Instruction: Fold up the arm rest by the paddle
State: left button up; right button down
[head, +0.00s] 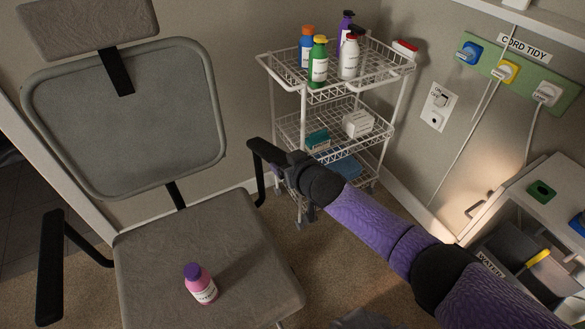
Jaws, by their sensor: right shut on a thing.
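A grey chair (185,255) fills the left side of the head view, with a grey seat, backrest and headrest. Its black arm rest (263,150) on the picture's right stands beside the backrest, with a thin black support running down towards the seat. My right gripper (290,168), on a purple arm, is at the end of this arm rest and shut on it. I cannot make out the paddle separately; the dark gripper hides that end. The other black arm rest (50,265) is at the left. My left gripper is not in view.
A white wire cart (300,92) with several bottles stands behind my right gripper. A grey cabinet (520,205) with a bin is at the right. Cords hang from a green wall board (520,70).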

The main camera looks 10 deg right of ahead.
jog(key=shift+w+a+r+g+h, duration=0.2)
jog(key=shift+w+r+g, duration=0.3)
jog(key=shift+r, duration=0.3)
jog(key=shift+w+a+r+g+h, duration=0.2)
jog(key=shift+w+r+g, duration=0.3)
jog(key=shift+r, duration=0.3)
grip_release()
